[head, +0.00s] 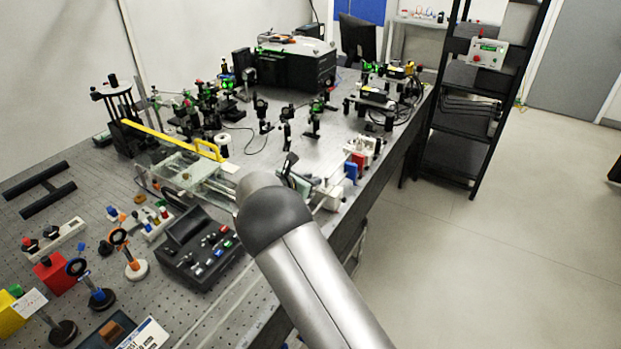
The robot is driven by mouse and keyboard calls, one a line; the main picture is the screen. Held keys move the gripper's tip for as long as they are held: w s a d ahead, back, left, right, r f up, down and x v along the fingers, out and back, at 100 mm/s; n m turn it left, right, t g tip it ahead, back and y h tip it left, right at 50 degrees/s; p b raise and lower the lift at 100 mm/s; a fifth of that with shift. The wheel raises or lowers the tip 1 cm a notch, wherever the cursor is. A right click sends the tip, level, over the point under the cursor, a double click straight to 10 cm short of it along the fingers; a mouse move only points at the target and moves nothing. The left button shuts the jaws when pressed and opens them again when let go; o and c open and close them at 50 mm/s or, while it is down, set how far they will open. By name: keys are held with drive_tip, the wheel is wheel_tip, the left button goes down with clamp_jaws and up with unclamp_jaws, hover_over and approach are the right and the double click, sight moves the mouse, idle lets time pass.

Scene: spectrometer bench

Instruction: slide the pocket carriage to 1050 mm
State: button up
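I cannot clearly pick out the pocket carriage or a millimetre scale. A long yellow bar (165,138) with a raised end lies across the bench left of centre. In front of it is a clear, pale box-like assembly (185,170) with metal rods running right, partly hidden behind my arm. I cannot tell whether the carriage is part of it. My arm comes up from the bottom, and its dark rounded joint covers the middle of the bench. My gripper is not visible, and its state does not show.
A black control box (198,250) with coloured buttons stands left of my arm. Several mounted optics and coloured blocks crowd the front left. Upright optics and a large black instrument (292,66) stand farther back. A black shelf rack (470,110) stands right; the floor beside it is clear.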

clamp_jaws()
drive_tip(key=shift+w+d, duration=0.35)
drive_tip(key=shift+w, duration=0.35)
drive_tip(key=shift+w+d, duration=0.35)
drive_tip(key=shift+w, duration=0.4)
drive_tip(key=shift+w+d, duration=0.35)
drive_tip(key=shift+w, duration=0.35)
unclamp_jaws()
